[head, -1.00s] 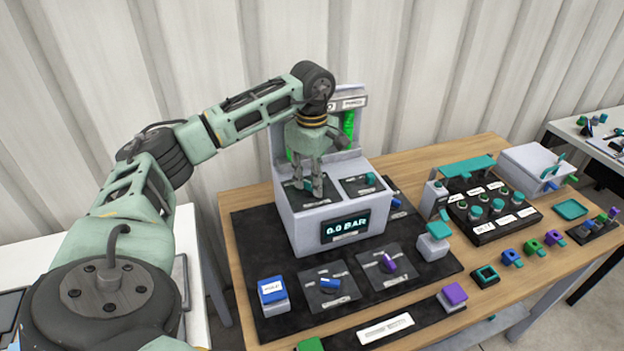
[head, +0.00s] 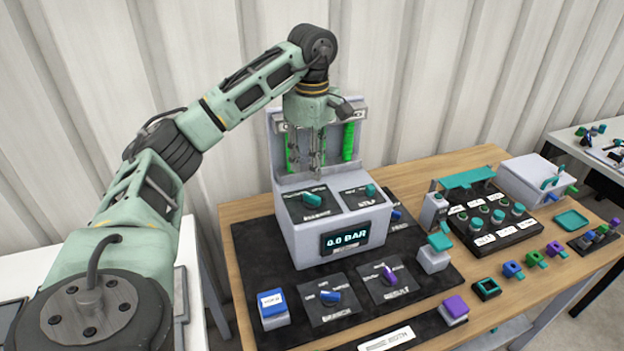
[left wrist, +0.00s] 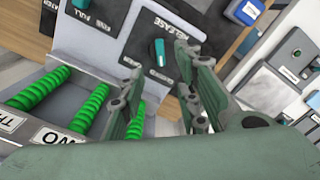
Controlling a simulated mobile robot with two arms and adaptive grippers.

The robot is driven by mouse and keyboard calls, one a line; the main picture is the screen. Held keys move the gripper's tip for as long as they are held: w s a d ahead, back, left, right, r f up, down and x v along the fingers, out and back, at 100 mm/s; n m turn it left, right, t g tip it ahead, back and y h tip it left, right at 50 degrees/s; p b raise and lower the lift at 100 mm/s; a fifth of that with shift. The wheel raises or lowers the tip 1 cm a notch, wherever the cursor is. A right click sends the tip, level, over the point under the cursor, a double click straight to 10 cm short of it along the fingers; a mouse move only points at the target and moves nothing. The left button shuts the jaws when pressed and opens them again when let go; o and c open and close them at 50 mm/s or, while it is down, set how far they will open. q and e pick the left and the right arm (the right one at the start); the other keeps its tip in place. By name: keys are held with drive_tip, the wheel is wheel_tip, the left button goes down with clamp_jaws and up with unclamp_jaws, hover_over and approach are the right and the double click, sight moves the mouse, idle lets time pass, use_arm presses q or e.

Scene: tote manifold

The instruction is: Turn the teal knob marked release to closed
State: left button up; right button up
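The teal release knob (head: 312,199) sits on a black plate at the left of the grey box's top. Its handle lies slantwise, from upper left to lower right in the head view. In the left wrist view the knob (left wrist: 160,52) shows beside the RELEASE label (left wrist: 178,28). My left gripper (head: 318,165) is above and behind the knob, pointing down, clear of it. In the left wrist view its fingers (left wrist: 163,85) stand apart with nothing between them. My right gripper is not in view.
A second teal knob (head: 370,190) is to the right on the same grey box (head: 300,240). Green coils (head: 348,141) stand on the panel behind my gripper. The display reads 0.0 BAR (head: 346,238). Blue (head: 330,297) and purple (head: 389,273) knobs lie in front.

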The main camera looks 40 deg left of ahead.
use_arm(q)
drive_tip(key=shift+r, duration=1.3)
